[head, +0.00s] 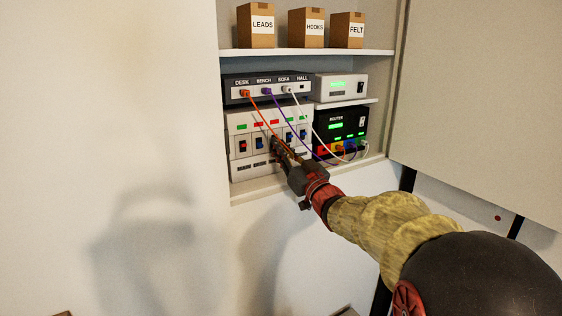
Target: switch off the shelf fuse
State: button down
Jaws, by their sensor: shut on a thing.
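The white fuse box (232,125) stands on the lower left of the shelf. It has a row of switches, including a red one (242,146) at the left end and a blue one (259,143) beside it. Small green and red indicators sit above the switches. My gripper (279,147) reaches in from the lower right and is shut on a switch near the middle of the row. The fingers hide that switch, so its position cannot be seen. The labels under the row are partly covered and too small to read surely.
A dark panel (234,86) with DESK, BENCH, SOFA and HALL sockets lies above, its orange, purple and white cables hanging past the fuse box to the black router (334,119). A white device (338,87) sits above the router. An open cabinet door (480,100) stands right.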

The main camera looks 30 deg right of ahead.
jog(key=shift+f+b, duration=0.15)
jog(key=shift+b, duration=0.55)
jog(key=c, duration=1.8)
grip_release()
jog(key=shift+c, duration=0.2)
jog(key=v, duration=1.2)
jog(key=shift+f, duration=0.25)
jog(key=shift+w, duration=0.15)
